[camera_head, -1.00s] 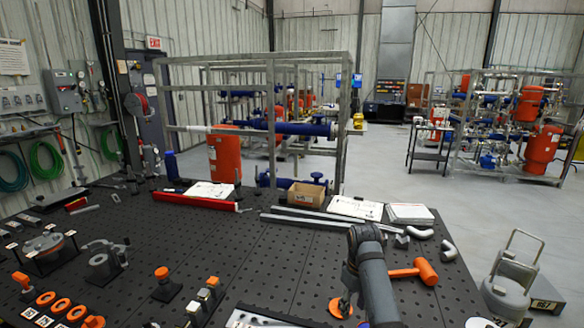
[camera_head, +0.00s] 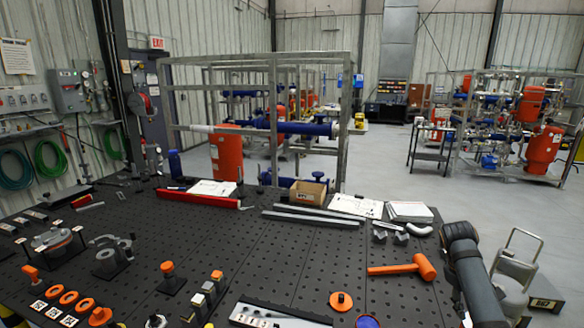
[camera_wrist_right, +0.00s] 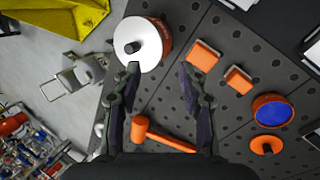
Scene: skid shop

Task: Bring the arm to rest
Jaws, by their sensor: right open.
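My right arm (camera_head: 470,270) stands at the right edge of the black perforated table (camera_head: 250,250) in the head view. Its gripper is outside that view. In the right wrist view my right gripper (camera_wrist_right: 160,70) is open, with nothing between its fingers. An orange hammer (camera_wrist_right: 160,135) lies on the table below and between the fingers there; it also shows in the head view (camera_head: 405,268). A white disc on a red-orange body (camera_wrist_right: 143,40) is near the left fingertip. My left gripper is not in view.
Orange blocks (camera_wrist_right: 203,56), a blue disc in an orange ring (camera_wrist_right: 273,110) and an orange disc (camera_head: 341,301) sit on the table. A metal pipe frame (camera_head: 270,110) rises behind the table. The table's middle is clear.

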